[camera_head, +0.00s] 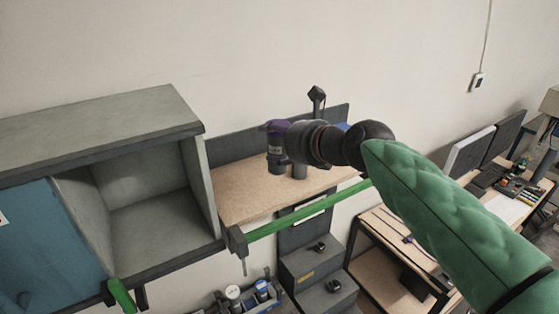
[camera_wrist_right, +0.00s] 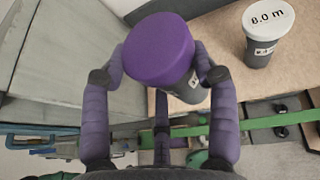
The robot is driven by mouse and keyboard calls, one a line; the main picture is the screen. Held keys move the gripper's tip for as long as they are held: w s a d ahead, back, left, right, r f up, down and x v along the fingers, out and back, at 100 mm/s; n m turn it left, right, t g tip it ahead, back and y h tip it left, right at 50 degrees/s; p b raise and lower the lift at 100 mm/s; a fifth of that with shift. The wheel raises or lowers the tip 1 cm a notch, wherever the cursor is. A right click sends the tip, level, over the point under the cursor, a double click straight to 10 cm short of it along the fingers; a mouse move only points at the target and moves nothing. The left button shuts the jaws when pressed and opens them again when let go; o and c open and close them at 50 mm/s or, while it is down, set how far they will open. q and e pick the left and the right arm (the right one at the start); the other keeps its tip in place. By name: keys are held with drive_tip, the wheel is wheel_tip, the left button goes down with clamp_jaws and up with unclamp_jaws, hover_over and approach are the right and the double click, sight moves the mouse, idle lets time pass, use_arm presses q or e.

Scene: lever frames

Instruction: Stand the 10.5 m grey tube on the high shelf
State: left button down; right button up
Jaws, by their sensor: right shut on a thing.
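My right gripper (camera_head: 298,141) is shut on a grey tube with a purple cap (camera_wrist_right: 159,48); the same dark tube body (camera_head: 277,163) shows in the head view. Its purple fingers (camera_wrist_right: 158,85) lie on both sides of the tube in the wrist view. The tube is roughly upright over the wooden high shelf (camera_head: 240,190); I cannot tell whether its base touches the board. Its label is partly hidden and unreadable. A second grey tube with a white lid marked 8.0 m (camera_wrist_right: 268,32) stands on the board to the right. My left gripper is not in view.
A grey open cabinet (camera_head: 160,215) with a blue door (camera_head: 50,245) borders the shelf on the left. A green bar (camera_head: 310,215) runs along the shelf's front. A dark back panel (camera_head: 232,147) stands behind. Lower right is a desk with monitors (camera_head: 470,152). The shelf's left part is bare.

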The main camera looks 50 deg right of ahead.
drive_tip(key=shift+w+d+f, duration=0.9)
drive_tip(key=shift+d+f, duration=0.15)
drive_tip(key=shift+f, duration=0.65)
drive_tip(key=shift+w+d+f, duration=0.9)
drive_tip(key=shift+d+f, duration=0.1)
drive_tip(key=shift+f, duration=0.75)
drive_tip(key=shift+w+d+f, duration=0.9)
drive_tip(key=shift+d+f, duration=0.15)
drive_tip(key=shift+f, duration=0.65)
drive_tip(key=shift+f, duration=0.2)
drive_tip(key=o, duration=1.1)
